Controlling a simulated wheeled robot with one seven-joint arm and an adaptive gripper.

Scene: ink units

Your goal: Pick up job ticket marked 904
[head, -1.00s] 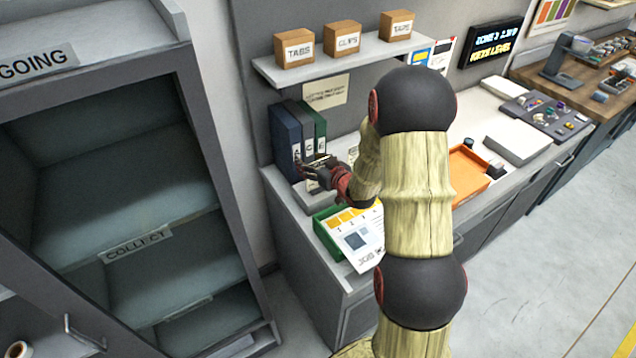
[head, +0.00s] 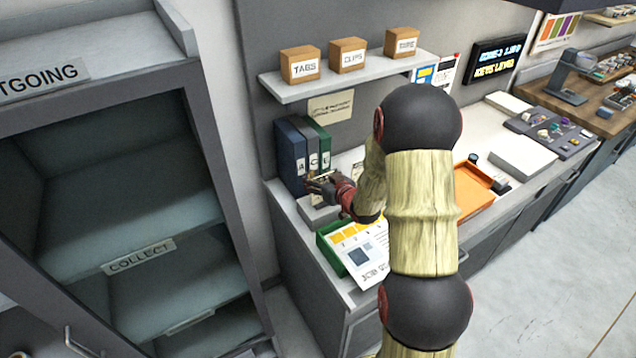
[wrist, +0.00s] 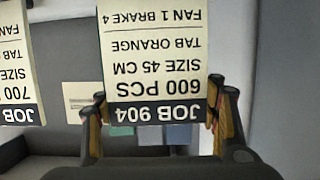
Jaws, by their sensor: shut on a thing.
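The job ticket marked 904 (wrist: 154,72) is a cream card with a dark band, upside down in the wrist view. My gripper (wrist: 158,118) has a finger at each side of its dark-band end and is shut on it. A second ticket (wrist: 22,80), reading 700 in part, hangs to the left, apart from the fingers and cut off by the frame edge. In the head view my gripper (head: 322,188) is just in front of the binders above the counter; the 904 ticket is too small to make out there.
Upright binders (head: 291,157) stand behind my gripper. A green tray (head: 332,257) with a printed sheet (head: 362,247) over it lies at the counter's near end. An orange tray (head: 472,192) is to the right of my arm. A shelf (head: 350,74) with boxes hangs above; a grey cabinet (head: 200,240) stands left.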

